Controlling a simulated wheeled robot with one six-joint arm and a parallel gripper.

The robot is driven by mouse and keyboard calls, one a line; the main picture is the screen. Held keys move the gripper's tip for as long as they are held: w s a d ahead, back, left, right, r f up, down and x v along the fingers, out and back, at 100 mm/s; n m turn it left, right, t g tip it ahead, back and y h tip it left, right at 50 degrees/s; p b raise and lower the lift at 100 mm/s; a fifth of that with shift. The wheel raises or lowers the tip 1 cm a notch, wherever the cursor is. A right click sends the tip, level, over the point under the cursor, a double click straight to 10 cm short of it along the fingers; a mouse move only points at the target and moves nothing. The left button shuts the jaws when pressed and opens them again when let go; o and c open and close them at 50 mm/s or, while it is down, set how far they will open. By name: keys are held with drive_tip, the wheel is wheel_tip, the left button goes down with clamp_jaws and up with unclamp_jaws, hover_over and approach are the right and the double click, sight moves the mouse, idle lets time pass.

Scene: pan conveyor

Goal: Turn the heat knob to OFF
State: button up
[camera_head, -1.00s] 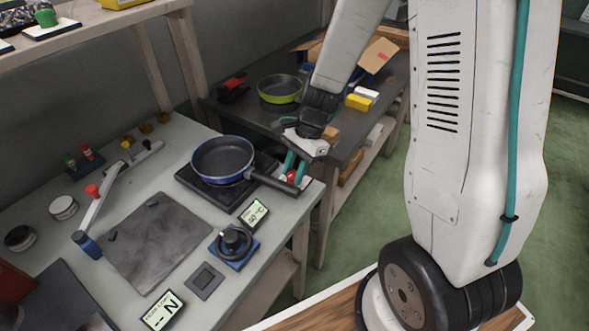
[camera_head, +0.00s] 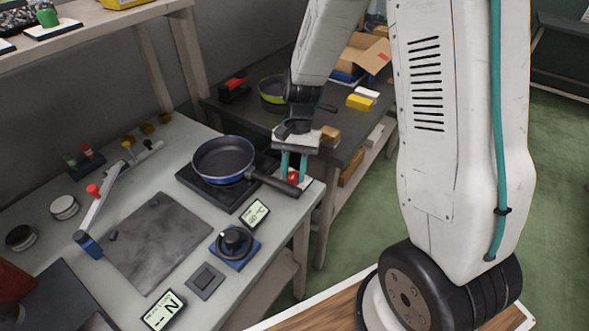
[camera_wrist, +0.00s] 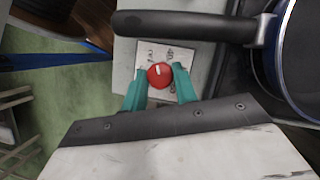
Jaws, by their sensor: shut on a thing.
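The red heat knob (camera_wrist: 160,75) has a white pointer mark and sits on a pale marked plate (camera_wrist: 175,52) at the table's right corner. It also shows in the head view (camera_head: 293,177), partly hidden behind the pan handle and my fingers. My gripper (camera_wrist: 161,82) points down with its two teal fingers shut on the knob, one on each side; in the head view it is at the table corner (camera_head: 292,170). The markings around the knob are too small to read. The blue-rimmed pan (camera_head: 222,158) sits on the black hot plate (camera_head: 212,188), its handle (camera_wrist: 185,25) reaching close beside the knob.
A temperature display (camera_head: 255,213) stands in front of the hot plate. A black handwheel on a blue base (camera_head: 234,243) is nearer. A green pan (camera_head: 271,90) and an open cardboard box (camera_head: 368,57) are on the dark table behind. The grey mat (camera_head: 155,240) is bare.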

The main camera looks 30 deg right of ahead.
drive_tip(key=shift+w+a+n+g+h, duration=0.15)
drive_tip(key=shift+n+h, duration=0.25)
drive_tip(key=shift+n, duration=0.75)
drive_tip(key=shift+s+n+g+h, duration=0.15)
drive_tip(key=shift+n+h, duration=0.25)
drive_tip(key=shift+n, duration=0.75)
drive_tip(key=shift+w, duration=0.1)
drive_tip(key=o, duration=1)
drive_tip(key=shift+c, duration=0.2)
drive_tip(key=v, duration=0.7)
drive_tip(key=shift+w+r, duration=0.2)
drive_tip(key=shift+r, duration=0.2)
drive_tip(key=shift+n, duration=0.3)
